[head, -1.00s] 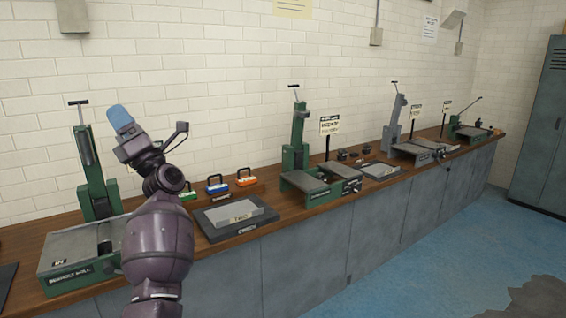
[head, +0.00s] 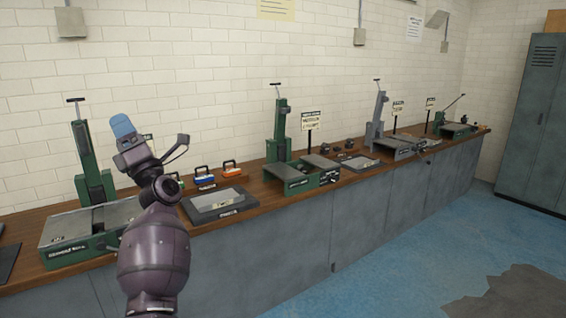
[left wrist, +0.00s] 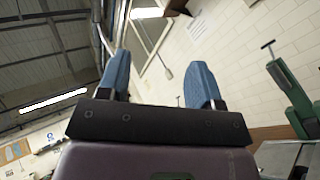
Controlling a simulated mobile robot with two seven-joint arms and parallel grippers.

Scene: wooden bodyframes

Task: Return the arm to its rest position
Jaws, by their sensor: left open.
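My left arm rises from the bottom of the head view, with my left gripper (head: 122,127) raised in front of the white brick wall, above the bench top. In the left wrist view its two blue fingers (left wrist: 160,82) stand wide apart with nothing between them. The wrist camera looks up past the fingers toward the ceiling and wall. My right gripper is in neither view.
A wooden-topped bench (head: 262,196) runs along the wall. A green machine (head: 88,165) stands just left of my arm, another green machine (head: 281,150) further right, and a grey one (head: 377,125) beyond. A dark tray (head: 203,212) lies between. Blue floor (head: 400,250) in front is clear.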

